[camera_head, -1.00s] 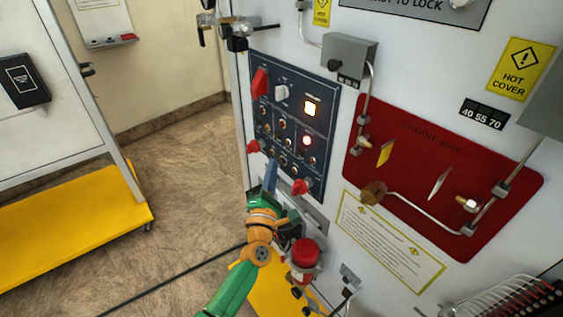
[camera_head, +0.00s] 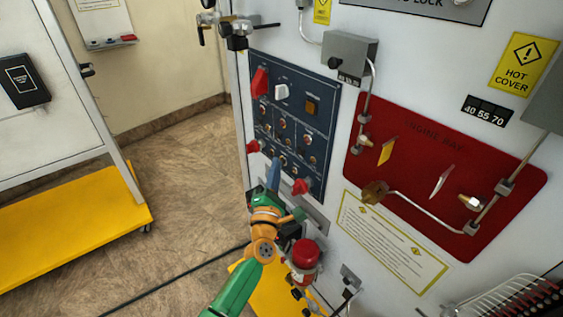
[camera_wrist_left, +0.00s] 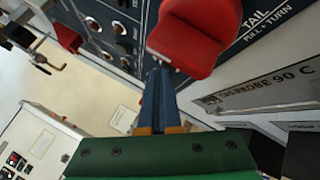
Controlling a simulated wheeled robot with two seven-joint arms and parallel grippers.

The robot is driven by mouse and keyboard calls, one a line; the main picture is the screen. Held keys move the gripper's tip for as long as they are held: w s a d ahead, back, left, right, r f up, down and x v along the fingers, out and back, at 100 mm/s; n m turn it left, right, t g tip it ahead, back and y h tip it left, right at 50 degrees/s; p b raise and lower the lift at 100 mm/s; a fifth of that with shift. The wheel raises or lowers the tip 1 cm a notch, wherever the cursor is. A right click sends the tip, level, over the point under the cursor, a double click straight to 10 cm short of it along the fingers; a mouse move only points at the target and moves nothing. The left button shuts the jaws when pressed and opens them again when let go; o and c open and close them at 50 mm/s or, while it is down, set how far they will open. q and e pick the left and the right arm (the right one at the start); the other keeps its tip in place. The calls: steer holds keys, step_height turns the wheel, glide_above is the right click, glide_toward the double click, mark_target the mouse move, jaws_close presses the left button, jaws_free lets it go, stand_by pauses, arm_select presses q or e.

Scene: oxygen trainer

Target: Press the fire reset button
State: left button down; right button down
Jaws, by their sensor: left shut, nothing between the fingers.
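The dark blue control panel (camera_head: 325,95) is on the white cabinet front, with a red handle (camera_head: 260,82), a white knob (camera_head: 281,91), a square amber lamp (camera_head: 312,107) and several small round controls. The labels are too small to read, so I cannot tell which control is the fire reset button. My left gripper (camera_head: 273,164) is shut and empty, its blue fingers at the panel's lower part. In the left wrist view its fingertips (camera_wrist_left: 161,76) are beside a large red knob (camera_wrist_left: 190,35). I cannot tell whether they touch the panel. My right gripper is not in view.
Red knobs flank the fingers at left (camera_head: 253,146) and right (camera_head: 300,187). A red-capped fitting (camera_head: 304,254) is below, beside my left arm. A red engine bay plate (camera_head: 430,150) with pipes is at right. Open floor (camera_head: 190,180) lies left of the cabinet.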

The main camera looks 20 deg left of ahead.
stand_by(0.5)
arm_select(q)
steer(key=shift+s+a, duration=0.35)
steer(key=shift+s, duration=0.25)
steer(key=shift+s+p, duration=0.1)
steer(key=shift+p, duration=0.2)
steer(key=s+a, duration=0.1)
steer(key=s, duration=0.1)
steer(key=s+a+p, duration=0.1)
steer(key=s, duration=0.1)
steer(key=shift+a, duration=0.3)
